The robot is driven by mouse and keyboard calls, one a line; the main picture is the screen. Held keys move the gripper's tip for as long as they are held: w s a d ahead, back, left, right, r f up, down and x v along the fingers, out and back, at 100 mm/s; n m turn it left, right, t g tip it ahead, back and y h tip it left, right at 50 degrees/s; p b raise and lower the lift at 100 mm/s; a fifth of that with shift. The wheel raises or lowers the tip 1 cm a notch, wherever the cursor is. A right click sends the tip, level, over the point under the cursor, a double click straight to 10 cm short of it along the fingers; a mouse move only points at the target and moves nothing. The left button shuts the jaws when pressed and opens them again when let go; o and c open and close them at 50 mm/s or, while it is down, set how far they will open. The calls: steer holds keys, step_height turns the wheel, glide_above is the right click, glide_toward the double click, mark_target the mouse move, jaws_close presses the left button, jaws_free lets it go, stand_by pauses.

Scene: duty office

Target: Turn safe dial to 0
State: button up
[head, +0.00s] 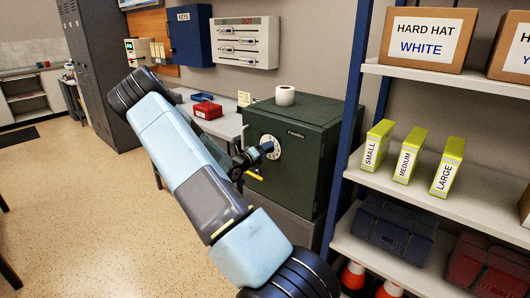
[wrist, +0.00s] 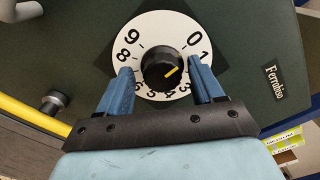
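The dark green safe (head: 296,163) stands by the bench, with a white numbered dial (head: 269,147) on its front. In the wrist view the dial (wrist: 163,22) has a round black knob (wrist: 160,60) at its centre. A yellow pointer mark (wrist: 171,72) on the knob slants up and right, roughly toward the 1. The 0 (wrist: 195,40) is at upper right. My gripper (wrist: 160,65) is open, one blue finger on either side of the knob, with small gaps visible. The right finger hides the numeral below the 1. In the head view my gripper (head: 255,156) is at the dial.
A yellow-tipped handle (head: 254,176) sits below the dial. A paper roll (head: 285,95) stands on the safe. A red box (head: 208,111) is on the bench to the left. A blue-framed shelf (head: 385,68) with boxes stands close on the right. Open floor lies left.

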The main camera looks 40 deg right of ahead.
steer(key=shift+s, duration=0.1)
steer(key=a, duration=0.4)
steer(key=s+a, duration=0.1)
steer(key=a, duration=0.4)
steer(key=s+a, duration=0.1)
steer(key=a, duration=0.3)
steer(key=shift+a, duration=0.3)
steer(key=shift+s, duration=0.1)
steer(key=s+a+r+m+t+y, duration=0.1)
steer(key=s+a+r+m+y, duration=0.5)
steer(key=s+a+r+m, duration=0.2)
steer(key=s+a+r+m+t+y, duration=0.1)
steer(key=s+a+r+m+y, duration=0.5)
steer(key=s+a+r+m, duration=0.3)
steer(key=s+a+r+m+y, duration=0.5)
steer(key=s+a+r+m, duration=0.4)
steer(key=s+a+m, duration=0.2)
steer(key=shift+s+r+m+t+y, duration=0.15)
steer(key=shift+s+m+t+y, duration=0.25)
steer(key=shift+s+m, duration=1.1)
steer(key=shift+w, duration=0.25)
